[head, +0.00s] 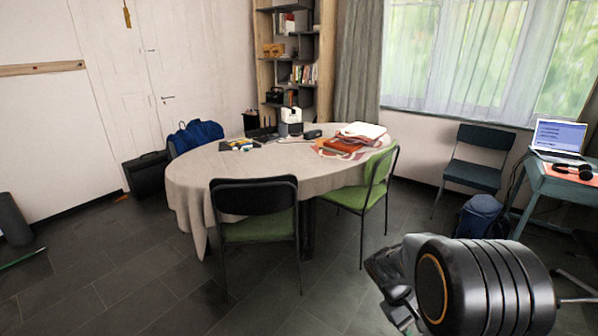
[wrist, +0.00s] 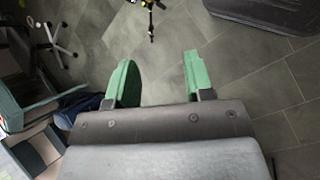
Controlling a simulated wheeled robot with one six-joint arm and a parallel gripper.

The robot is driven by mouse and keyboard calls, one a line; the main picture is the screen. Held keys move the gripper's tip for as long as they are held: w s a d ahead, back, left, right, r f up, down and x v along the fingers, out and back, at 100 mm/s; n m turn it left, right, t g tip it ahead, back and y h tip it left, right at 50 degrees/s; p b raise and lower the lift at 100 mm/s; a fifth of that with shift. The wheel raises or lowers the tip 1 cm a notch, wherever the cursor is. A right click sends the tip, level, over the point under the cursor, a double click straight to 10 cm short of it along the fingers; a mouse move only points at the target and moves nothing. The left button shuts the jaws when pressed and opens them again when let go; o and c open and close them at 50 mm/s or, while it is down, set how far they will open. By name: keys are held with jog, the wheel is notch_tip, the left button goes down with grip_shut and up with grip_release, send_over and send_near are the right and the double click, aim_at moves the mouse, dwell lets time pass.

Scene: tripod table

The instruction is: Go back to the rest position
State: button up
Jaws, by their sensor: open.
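My gripper (wrist: 160,75) shows in the wrist view with its two green fingers apart and nothing between them. It points down over the grey tiled floor. In the head view my arm is folded at the lower right, in front of the floor and near the desk. The gripper fingers cannot be made out there.
An oval table (head: 200,170) with a beige cloth stands in the middle, with green chairs (head: 260,229) beside it. A dark chair (head: 474,172), a blue backpack (head: 481,216) and a desk (head: 562,185) with a laptop (head: 558,138) are at right.

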jog(key=s+a+r+m+t+y+p, duration=0.1)
jog(key=s+a+r+t+y+p, duration=0.1)
jog(key=r, duration=0.6)
jog(key=s+a+r+m+t+y+p, duration=0.1)
jog(key=s+a+r+t+y+p, duration=0.1)
jog(key=a+r+p, duration=0.3)
jog(key=s+a+r+m+t+y+p, duration=0.1)
jog(key=a+r+t+p, duration=0.3)
jog(key=r, duration=0.8)
jog(key=shift+s+a+m+y, duration=0.3)
jog(key=shift+s+a+y, duration=0.2)
jog(key=shift+s+y, duration=0.1)
